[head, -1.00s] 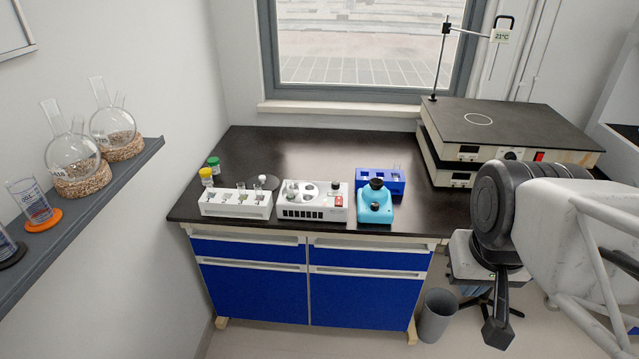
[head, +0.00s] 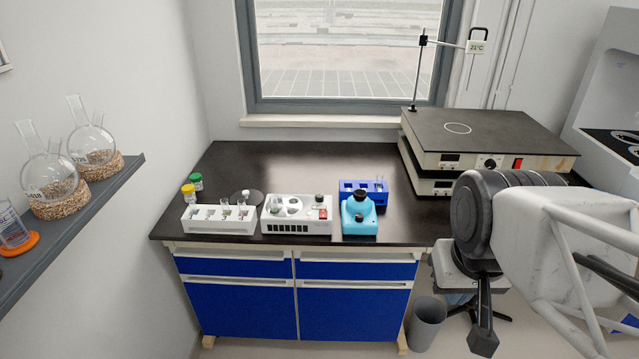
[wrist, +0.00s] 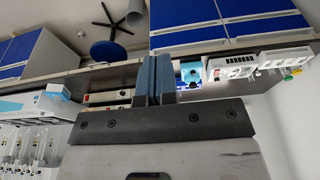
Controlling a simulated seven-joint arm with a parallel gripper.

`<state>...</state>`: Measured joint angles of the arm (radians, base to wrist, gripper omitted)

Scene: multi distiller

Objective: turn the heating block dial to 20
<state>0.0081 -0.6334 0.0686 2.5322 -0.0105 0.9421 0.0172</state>
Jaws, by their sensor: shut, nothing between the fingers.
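A white block (head: 297,222) stands on the bench in the head view, with round wells on top, a dark round knob (head: 319,198) and a red switch (head: 323,213) at its right end. It looks like the heating block; the dial marks are too small to read. The block also shows in the wrist view (wrist: 231,72), where the picture is upside down. My gripper (wrist: 153,58) is shut and empty, its two blue-grey fingers side by side. It is well apart from the block; in the head view my arm is at the right, beyond the bench's right front corner.
Stacked hotplates (head: 470,135) fill the back right.

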